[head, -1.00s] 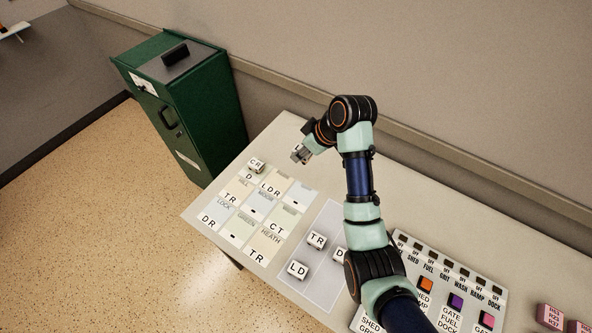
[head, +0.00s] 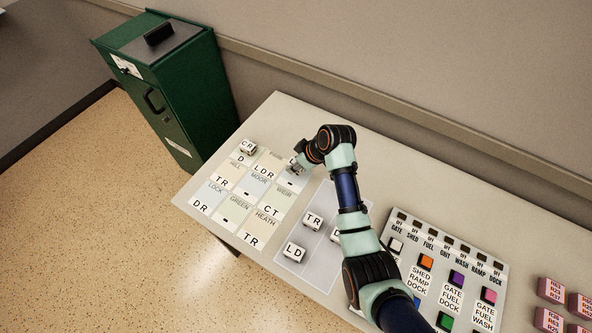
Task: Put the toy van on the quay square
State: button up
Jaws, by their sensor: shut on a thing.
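My gripper (head: 294,169) is shut on a small white toy van (head: 298,161), mostly hidden by the fingers; its lettering is not readable. It is at the far right corner of the square board, over or at the top right square (head: 289,182). I cannot tell whether the van touches the board. Board labels such as MOOR, WEIR, LOCK, GREEN and HEATH show. I cannot read a quay label. A white van marked CR (head: 248,147) stands on the far left square.
On a grey panel (head: 295,269) stand vans marked TR (head: 313,221) and LD (head: 293,253), and another partly behind my arm. A button board (head: 457,262) and pink blocks (head: 550,290) lie to the right. A green cabinet (head: 170,95) stands beyond the table.

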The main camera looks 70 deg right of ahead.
jog(key=shift+f+b, duration=0.45)
jog(key=shift+f, duration=1.5)
jog(key=o, duration=1.1)
jog(key=shift+s+r, duration=0.15)
jog(key=shift+r, duration=0.25)
jog(key=p+v, duration=0.3)
jog(key=v, duration=0.8)
jog(key=shift+r+p, duration=0.2)
jog(key=shift+p, duration=0.2)
jog(key=shift+s, duration=0.1)
